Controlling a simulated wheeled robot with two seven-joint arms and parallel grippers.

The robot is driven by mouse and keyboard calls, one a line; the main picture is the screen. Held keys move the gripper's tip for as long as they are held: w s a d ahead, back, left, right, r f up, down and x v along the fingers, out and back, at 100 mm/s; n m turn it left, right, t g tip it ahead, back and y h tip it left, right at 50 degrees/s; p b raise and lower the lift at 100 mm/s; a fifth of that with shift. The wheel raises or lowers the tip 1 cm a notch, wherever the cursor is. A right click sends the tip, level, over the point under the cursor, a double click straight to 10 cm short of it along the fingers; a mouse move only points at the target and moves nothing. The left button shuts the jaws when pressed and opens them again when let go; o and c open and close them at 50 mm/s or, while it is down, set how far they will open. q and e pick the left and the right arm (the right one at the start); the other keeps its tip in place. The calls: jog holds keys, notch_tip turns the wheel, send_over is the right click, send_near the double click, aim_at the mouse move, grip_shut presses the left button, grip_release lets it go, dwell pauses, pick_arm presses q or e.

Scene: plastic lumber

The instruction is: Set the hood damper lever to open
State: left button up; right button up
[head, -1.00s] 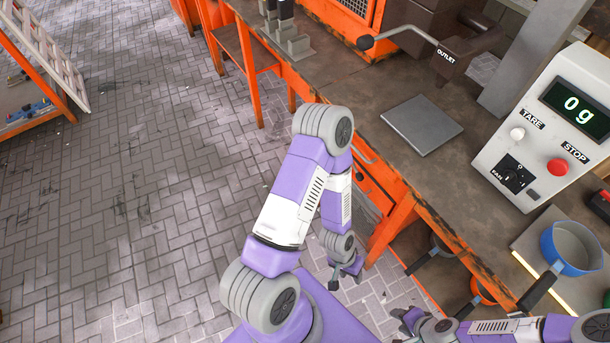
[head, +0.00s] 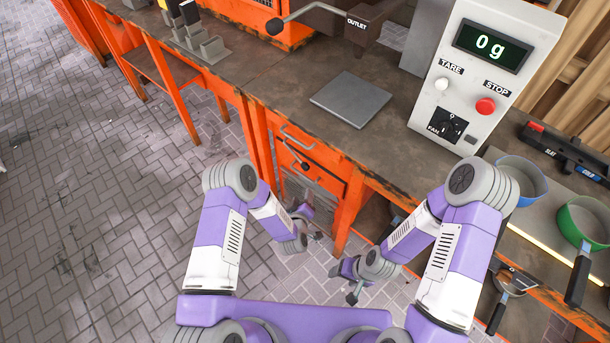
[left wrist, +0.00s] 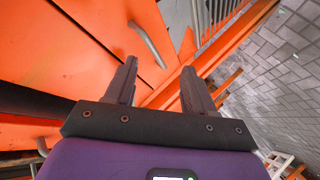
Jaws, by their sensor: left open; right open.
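No lever marked as a hood damper shows. My left gripper (head: 312,222) hangs below the bench top, in front of the orange front, open and empty. Its spread fingers also show in the left wrist view (left wrist: 158,82). My right gripper (head: 345,283) is lower, open, with nothing visible in it.
The orange bench (head: 260,85) has a grey plate (head: 350,98) and a scale box (head: 485,70) with FAN dial and STOP button. Blue (head: 528,180) and green (head: 585,222) pans stand at right. A drawer handle (head: 298,140) juts from the front. Paved floor at left is clear.

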pick_arm(q)
jog(key=w+r+n+t+y+b, duration=0.2)
jog(key=w+n+t+b, duration=0.1)
jog(key=w, duration=0.7)
jog(key=shift+w+d+r+t+y+b, duration=0.15)
jog(key=shift+d+r+t+y+b, duration=0.25)
jog(key=shift+t, duration=0.5)
jog(key=shift+f, duration=0.1)
grip_shut()
